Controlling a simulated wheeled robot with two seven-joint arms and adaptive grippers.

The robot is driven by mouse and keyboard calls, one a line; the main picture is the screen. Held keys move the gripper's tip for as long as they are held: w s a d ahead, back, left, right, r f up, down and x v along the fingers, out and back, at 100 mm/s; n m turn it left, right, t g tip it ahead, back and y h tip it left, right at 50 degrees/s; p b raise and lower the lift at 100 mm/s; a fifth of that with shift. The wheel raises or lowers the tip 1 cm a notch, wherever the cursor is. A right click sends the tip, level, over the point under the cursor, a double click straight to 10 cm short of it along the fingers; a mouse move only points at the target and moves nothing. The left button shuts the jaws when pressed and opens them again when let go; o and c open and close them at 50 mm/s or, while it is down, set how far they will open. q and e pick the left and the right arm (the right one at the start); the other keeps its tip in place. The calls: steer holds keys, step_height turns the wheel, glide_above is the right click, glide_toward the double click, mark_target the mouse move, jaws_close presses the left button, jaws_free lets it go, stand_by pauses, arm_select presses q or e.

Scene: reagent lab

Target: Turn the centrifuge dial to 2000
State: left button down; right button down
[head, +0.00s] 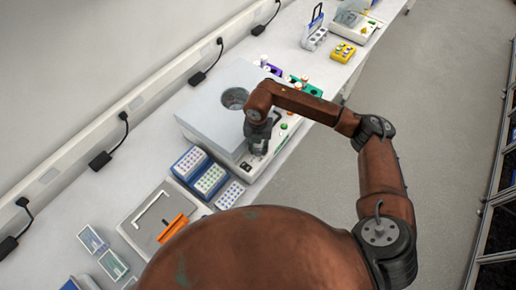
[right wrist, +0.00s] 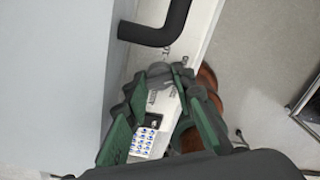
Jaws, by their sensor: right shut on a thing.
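The centrifuge is a pale grey box (head: 205,108) with a round dark opening on top, standing on the bench in the head view. Its front control strip (head: 250,167) faces the aisle, and part of the strip with small printed marks shows in the right wrist view (right wrist: 180,45). My right gripper (head: 258,146) is down at this strip. In the right wrist view its green-padded fingers (right wrist: 160,85) come together over the strip, shut on what appears to be the dial. My left gripper is out of view.
A grey device with an orange part (head: 172,229) is nearer. A black curved bar (right wrist: 165,28) crosses above the strip in the wrist view. The aisle floor at right is clear.

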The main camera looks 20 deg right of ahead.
steer(key=c, duration=1.6)
jaws_free()
